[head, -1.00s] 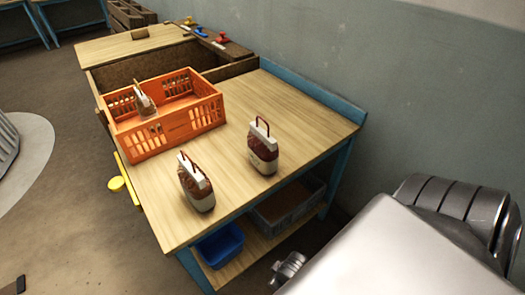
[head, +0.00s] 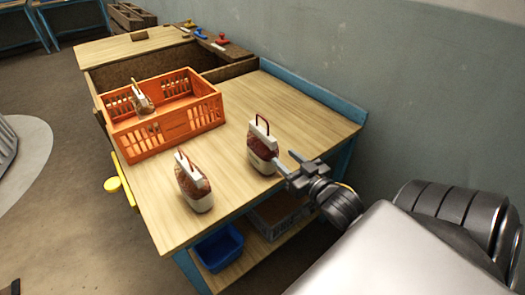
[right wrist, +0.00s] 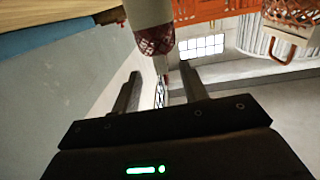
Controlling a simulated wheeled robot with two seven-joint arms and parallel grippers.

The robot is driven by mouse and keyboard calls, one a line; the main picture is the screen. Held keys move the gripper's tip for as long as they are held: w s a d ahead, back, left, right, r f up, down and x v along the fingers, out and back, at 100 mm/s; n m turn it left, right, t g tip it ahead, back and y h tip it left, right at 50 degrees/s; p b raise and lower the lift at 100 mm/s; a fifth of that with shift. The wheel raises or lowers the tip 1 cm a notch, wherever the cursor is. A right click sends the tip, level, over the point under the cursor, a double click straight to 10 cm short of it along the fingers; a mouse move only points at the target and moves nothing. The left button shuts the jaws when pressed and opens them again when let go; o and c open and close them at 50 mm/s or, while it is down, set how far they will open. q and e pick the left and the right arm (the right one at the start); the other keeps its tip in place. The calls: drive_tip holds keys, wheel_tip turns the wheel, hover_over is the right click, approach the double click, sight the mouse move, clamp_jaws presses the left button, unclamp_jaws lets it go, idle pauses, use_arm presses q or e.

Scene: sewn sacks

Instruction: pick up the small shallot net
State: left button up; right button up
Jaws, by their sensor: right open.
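Three similar nets with brownish-red contents, white bands and carry handles are in the head view. One net (head: 262,148) stands on the table's right side, one net (head: 193,184) stands near the front edge, and one net (head: 142,99) is in the orange crate. I cannot tell for certain which is the small shallot net. My right gripper (head: 284,161) is open beside the right-hand net, its fingers pointing at it. In the right wrist view this net (right wrist: 156,38) lies just beyond the open, empty fingers (right wrist: 160,72). My left gripper is not seen.
The orange crate (head: 165,136) stands at the table's left. The wooden table top (head: 235,195) is clear between the nets. A blue bin (head: 219,246) and a grey bin (head: 280,214) are on the shelf below. A wall runs behind the table.

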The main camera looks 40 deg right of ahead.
sight(275, 145)
drive_tip(key=shift+w+d+r, duration=0.15)
drive_tip(key=shift+w+r, duration=0.2)
drive_tip(key=shift+r, duration=0.25)
drive_tip(key=w, duration=0.5)
drive_tip(key=shift+d+f+p, duration=0.1)
drive_tip(key=shift+d+p, duration=0.1)
drive_tip(key=shift+p, duration=0.2)
drive_tip(key=shift+w+d+p, duration=0.1)
drive_tip(key=shift+w+p, duration=0.45)
drive_tip(key=shift+w, duration=2.05)
drive_tip(key=c, duration=0.6)
clamp_jaws()
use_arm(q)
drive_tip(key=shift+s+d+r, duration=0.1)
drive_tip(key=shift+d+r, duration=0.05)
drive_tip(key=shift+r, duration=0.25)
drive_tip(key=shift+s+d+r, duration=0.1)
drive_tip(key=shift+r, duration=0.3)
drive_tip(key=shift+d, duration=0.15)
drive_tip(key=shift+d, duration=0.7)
